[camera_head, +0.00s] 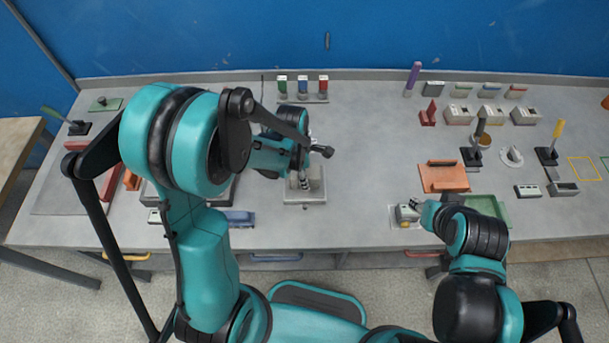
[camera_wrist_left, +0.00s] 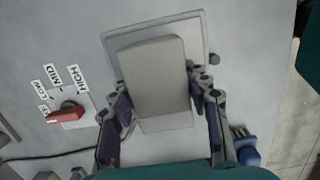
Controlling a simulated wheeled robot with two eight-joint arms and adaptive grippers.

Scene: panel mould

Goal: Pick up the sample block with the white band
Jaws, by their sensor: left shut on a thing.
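My left gripper (camera_wrist_left: 165,118) is shut on a plain pale grey block (camera_wrist_left: 150,70), with a finger on each side of it. In the left wrist view the block lies over a light, rimmed plate (camera_wrist_left: 205,35); I cannot tell whether it touches it. No distinct white band shows on the faces I see. In the head view my left gripper (camera_head: 304,182) is above a pale plate (camera_head: 305,199) at the middle of the bench, and the arm partly hides the block. My right gripper (camera_head: 414,205) is beside a small grey fixture (camera_head: 403,214); its jaws are too small to read.
A red dial (camera_wrist_left: 67,114) marked LOW, MID, HIGH is left of the block in the wrist view. An orange tray (camera_head: 443,178) and black lever bases (camera_head: 546,155) are to the right.

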